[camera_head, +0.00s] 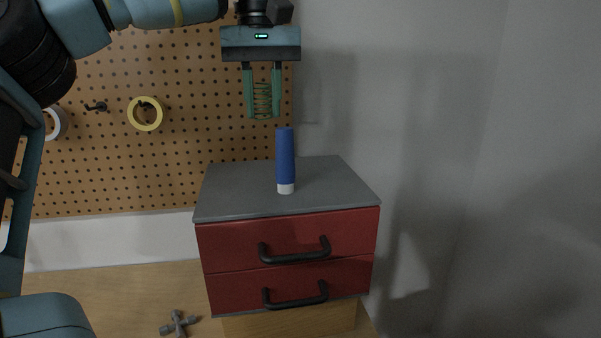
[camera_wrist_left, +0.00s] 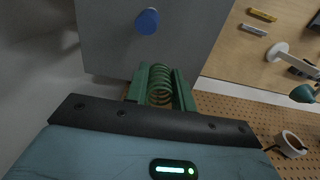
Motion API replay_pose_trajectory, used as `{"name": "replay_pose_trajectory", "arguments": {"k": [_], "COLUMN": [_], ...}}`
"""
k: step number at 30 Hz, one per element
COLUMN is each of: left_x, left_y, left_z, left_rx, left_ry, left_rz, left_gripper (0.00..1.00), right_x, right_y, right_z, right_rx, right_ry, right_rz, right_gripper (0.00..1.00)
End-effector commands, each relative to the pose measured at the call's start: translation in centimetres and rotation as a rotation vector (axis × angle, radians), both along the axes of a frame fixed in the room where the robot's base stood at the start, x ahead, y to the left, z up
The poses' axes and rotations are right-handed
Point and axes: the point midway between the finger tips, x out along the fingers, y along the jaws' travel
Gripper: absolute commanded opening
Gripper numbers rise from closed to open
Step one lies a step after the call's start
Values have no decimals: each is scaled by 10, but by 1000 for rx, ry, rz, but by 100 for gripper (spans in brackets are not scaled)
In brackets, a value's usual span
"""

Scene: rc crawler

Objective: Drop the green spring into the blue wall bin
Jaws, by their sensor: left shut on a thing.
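The green spring (camera_head: 262,101) is held upright between the two fingers of my left gripper (camera_head: 262,98). The gripper is shut on it, high above the grey-topped red cabinet and in front of the pegboard. In the left wrist view the spring (camera_wrist_left: 160,88) sits between the green fingers (camera_wrist_left: 161,92). No blue wall bin can be made out in either view. My right gripper is not in view.
A blue bottle with a white base (camera_head: 285,160) stands on the red drawer cabinet (camera_head: 230,200), just below the gripper. A yellow tape roll (camera_head: 145,113) hangs on the pegboard (camera_head: 200,90).

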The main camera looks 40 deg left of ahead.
Motion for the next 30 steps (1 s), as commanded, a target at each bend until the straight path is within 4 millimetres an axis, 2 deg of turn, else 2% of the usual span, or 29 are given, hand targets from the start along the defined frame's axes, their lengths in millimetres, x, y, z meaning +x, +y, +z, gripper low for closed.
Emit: {"name": "replay_pose_trajectory", "arguments": {"k": [5, 11, 15, 24, 30], "left_x": [0, -1, -1, 0, -1], "left_y": [0, 1, 0, 1, 1], "left_z": [-3, -33, -53, -65, -90], "left_rx": [0, -2, -1, 0, -1], "left_ry": [1, 4, 2, 0, 2], "left_rz": [0, -2, -2, 1, 0], "left_gripper": [4, 4, 4, 4, 4], "right_x": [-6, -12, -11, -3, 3], "right_y": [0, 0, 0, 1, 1], "right_z": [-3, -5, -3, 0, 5], "right_rx": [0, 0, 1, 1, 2], "right_ry": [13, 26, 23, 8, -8], "right_rz": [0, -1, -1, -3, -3], "right_gripper": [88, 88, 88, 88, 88]}}
